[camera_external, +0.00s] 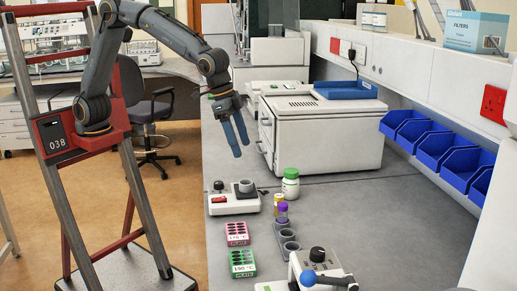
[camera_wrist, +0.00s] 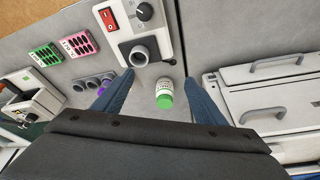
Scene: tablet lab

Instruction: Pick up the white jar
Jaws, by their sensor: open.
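The white jar (camera_external: 290,188) has a green lid and stands upright on the grey bench, in front of the white box-shaped machine. In the wrist view the jar (camera_wrist: 164,92) lies between my two blue fingers, nearer the right one, with clear space around it. My gripper (camera_external: 238,154) is open and empty, with its fingers pointing down. In the external view it is above the bench's left edge, to the left of the jar and higher than it. My gripper (camera_wrist: 157,85) also shows in the wrist view, with both fingers spread apart.
A small white device with a round well (camera_external: 234,202) stands left of the jar. Purple and yellow capped tubes (camera_external: 281,212) and a grey tube holder (camera_external: 288,240) are close in front. Pink (camera_external: 237,232) and green (camera_external: 243,262) racks sit nearer. The white machine (camera_external: 325,135) stands behind.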

